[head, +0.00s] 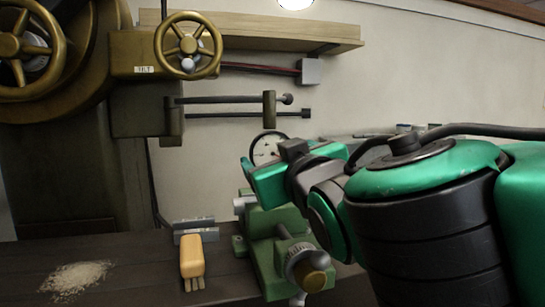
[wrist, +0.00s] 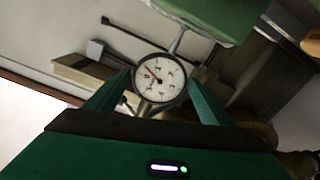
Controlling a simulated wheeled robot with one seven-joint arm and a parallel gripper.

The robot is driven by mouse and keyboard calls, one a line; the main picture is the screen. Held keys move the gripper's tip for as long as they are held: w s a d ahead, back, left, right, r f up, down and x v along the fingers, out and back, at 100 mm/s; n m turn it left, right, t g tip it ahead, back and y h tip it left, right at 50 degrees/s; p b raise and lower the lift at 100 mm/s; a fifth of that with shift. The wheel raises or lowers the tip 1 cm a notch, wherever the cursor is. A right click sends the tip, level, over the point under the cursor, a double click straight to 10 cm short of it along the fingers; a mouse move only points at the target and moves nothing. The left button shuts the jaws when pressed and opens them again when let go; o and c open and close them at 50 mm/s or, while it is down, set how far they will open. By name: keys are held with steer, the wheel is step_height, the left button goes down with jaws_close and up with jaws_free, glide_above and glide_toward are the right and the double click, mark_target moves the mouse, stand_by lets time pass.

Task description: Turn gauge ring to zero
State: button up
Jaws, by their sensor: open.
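The gauge (head: 266,148) has a round white dial with a dark rim and stands above a green jig (head: 277,248) on the bench. In the wrist view the dial (wrist: 159,80) faces me, with dark figures and a thin reddish needle pointing to the upper left. The figures are too small to read surely. My gripper (wrist: 158,88) is open, with one green finger to the left of the dial and one to the right. Whether either finger touches the ring I cannot tell. In the head view my gripper and wrist partly cover the gauge's lower right.
A yellow brush (head: 192,255) and a grey block (head: 195,231) lie left of the jig. A pile of shavings (head: 75,278) is at the front left of the bench. A large machine with brass handwheels (head: 188,46) stands behind, and horizontal rods (head: 235,99) reach toward the gauge.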

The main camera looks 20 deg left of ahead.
steer(key=v, duration=0.6)
steer(key=shift+s+d, duration=0.2)
steer(key=shift+s, duration=0.15)
